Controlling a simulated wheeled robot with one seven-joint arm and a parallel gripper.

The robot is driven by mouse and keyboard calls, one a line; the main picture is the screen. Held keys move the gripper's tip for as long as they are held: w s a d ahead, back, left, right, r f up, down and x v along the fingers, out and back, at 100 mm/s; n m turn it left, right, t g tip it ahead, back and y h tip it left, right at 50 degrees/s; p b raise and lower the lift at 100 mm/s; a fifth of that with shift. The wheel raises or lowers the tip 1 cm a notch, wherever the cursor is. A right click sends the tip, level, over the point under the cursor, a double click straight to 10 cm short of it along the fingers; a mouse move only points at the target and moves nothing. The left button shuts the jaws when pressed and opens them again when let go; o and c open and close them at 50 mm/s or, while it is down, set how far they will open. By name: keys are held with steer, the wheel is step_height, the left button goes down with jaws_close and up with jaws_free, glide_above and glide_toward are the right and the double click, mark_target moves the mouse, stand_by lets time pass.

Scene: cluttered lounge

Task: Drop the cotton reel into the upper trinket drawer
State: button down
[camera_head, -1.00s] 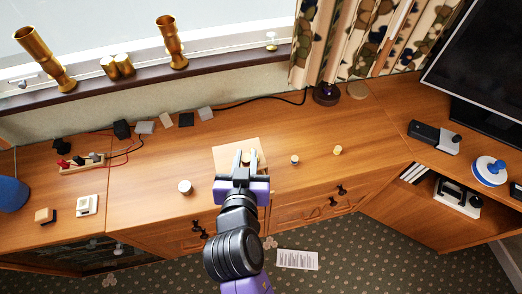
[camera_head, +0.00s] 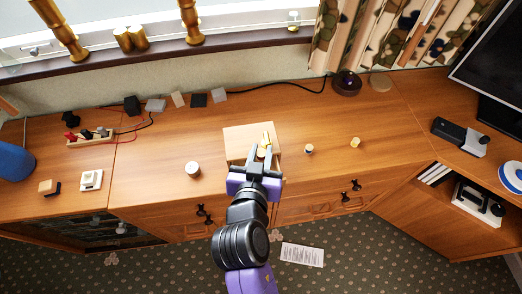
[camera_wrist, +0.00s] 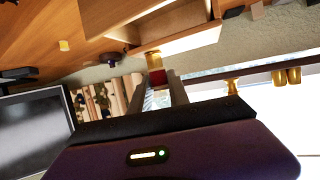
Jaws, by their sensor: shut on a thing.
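The cotton reel (camera_wrist: 157,77) shows in the wrist view between my fingertips, with a pale yellowish end and a dark red middle. In the head view only a small yellow bit of it (camera_head: 266,138) shows between the fingers. My gripper (camera_head: 263,152) is shut on it, at the front right of a small pale wooden trinket chest (camera_head: 242,136) on the long cabinet. In the wrist view an open wooden compartment (camera_wrist: 190,40) lies close beyond the reel. I cannot tell from these frames whether it is the upper drawer. My arm hides much of the chest's front.
A white cylinder (camera_head: 193,170) stands left of the chest. Two small pieces, one pale-topped (camera_head: 309,149) and one yellow (camera_head: 355,142), stand to its right. Flat dark and grey blocks (camera_head: 198,100) and a black cable lie behind. The cabinet top (camera_head: 320,115) is mostly clear.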

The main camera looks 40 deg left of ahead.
steer(key=c, duration=1.2)
jaws_free()
steer(key=shift+o, duration=0.2)
steer(key=shift+s, duration=0.1)
steer(key=b+v, duration=0.1)
steer(key=v, duration=0.6)
steer(key=shift+s+d+r, duration=0.15)
steer(key=shift+s, duration=0.05)
step_height(320, 180, up, 4)
steer(key=a+n+y, duration=0.2)
steer(key=s+d+m+t+h, duration=0.1)
steer(key=s+d+m+t, duration=0.25)
steer(key=d, duration=1.95)
steer(key=s+d+f+m+h, duration=0.1)
steer(key=s+d+m+h, duration=0.1)
steer(key=s+d+h, duration=0.2)
steer(key=s+d+f+m+h, duration=0.1)
steer(key=s+d+m+h, duration=0.2)
steer(key=s+d, duration=0.5)
steer(key=d+h, duration=0.1)
steer(key=d, duration=0.4)
steer(key=shift+s+d, duration=0.3)
steer(key=shift+s, duration=0.1)
